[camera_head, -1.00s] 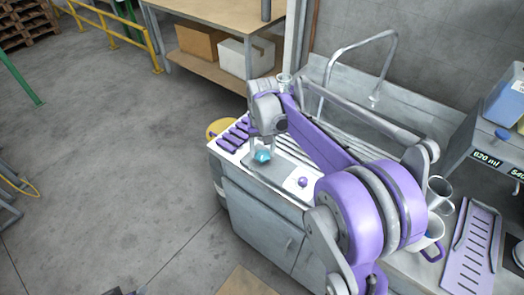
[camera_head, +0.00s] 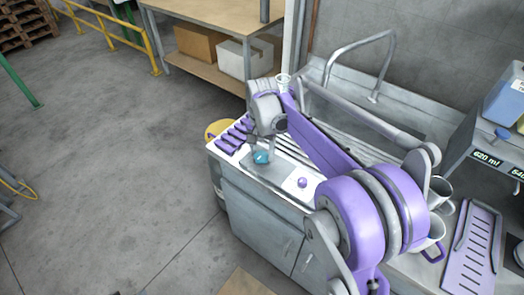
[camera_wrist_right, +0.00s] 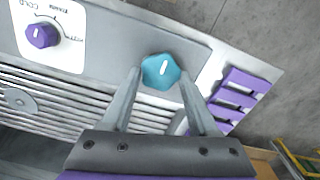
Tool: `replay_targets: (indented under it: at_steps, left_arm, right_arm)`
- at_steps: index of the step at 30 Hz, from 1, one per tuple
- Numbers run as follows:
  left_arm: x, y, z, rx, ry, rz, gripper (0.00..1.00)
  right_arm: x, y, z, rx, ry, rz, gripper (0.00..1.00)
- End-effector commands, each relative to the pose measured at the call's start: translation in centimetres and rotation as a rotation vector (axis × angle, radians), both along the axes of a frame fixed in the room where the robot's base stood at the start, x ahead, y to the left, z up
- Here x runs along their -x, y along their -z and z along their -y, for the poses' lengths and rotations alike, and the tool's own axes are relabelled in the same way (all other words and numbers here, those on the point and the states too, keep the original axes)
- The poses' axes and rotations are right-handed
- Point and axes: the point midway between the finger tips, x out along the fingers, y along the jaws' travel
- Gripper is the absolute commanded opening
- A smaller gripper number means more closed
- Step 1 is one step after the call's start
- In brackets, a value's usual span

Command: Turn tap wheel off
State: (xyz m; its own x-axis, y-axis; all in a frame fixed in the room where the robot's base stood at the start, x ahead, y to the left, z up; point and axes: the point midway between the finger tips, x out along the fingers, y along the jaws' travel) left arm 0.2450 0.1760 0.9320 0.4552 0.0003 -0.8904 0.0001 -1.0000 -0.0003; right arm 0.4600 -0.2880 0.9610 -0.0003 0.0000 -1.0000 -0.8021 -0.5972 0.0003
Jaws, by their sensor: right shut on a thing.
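The tap wheel is a teal, faceted knob with a white mark; it shows in the right wrist view (camera_wrist_right: 161,71) and in the head view (camera_head: 261,157). It sits on a grey plate (camera_head: 262,172) at the counter's front edge. My right gripper (camera_wrist_right: 160,74) is shut on the knob, with a finger on each side. In the head view my right gripper (camera_head: 262,152) comes down on the knob from above. The white mark points nearly straight up in the wrist view, slightly tilted. My left gripper is not in view.
A purple dial (camera_wrist_right: 42,36) on a white COLD-marked panel is beside the plate. Purple slotted pieces (camera_head: 233,137) lie on the other side. The curved tap spout (camera_head: 373,97), mugs (camera_head: 439,188) and a purple rack (camera_head: 472,245) are farther right.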

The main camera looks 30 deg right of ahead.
Motion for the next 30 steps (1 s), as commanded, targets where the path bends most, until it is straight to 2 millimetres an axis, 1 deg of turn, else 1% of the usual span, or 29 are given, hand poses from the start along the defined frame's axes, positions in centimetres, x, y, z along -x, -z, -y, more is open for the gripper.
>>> replay_targets:
  at_steps: [9, 10, 14, 15, 24, 26, 29, 30]
  left_arm:
    - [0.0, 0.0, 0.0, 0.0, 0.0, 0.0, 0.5]
    - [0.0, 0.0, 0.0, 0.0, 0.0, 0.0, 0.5]
    - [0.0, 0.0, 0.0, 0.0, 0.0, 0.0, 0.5]
    - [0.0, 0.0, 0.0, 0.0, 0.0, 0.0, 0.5]
    - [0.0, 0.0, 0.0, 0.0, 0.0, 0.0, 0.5]
    - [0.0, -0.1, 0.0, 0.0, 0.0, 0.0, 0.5]
    - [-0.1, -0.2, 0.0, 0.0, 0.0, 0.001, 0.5]
    - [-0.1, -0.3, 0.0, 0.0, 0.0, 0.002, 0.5]
  right_arm:
    - [0.0, -0.1, 0.0, 0.001, 0.003, 0.001, 0.05]
    - [0.0, -0.1, 0.0, 0.001, 0.003, 0.001, 0.66]
    - [0.0, 0.0, 0.0, 0.0, 0.002, 0.0, 0.89]
    - [0.0, 0.0, 0.0, 0.0, 0.002, 0.0, 0.9]
    - [0.0, -0.3, 0.0, 0.0, 0.001, 0.0, 0.9]
    - [0.0, -0.8, 0.0, 0.0, 0.001, 0.0, 0.9]
    - [0.0, -2.3, 0.0, 0.0, 0.001, 0.0, 0.9]
    - [0.0, -3.1, 0.0, 0.0, 0.001, 0.0, 0.9]
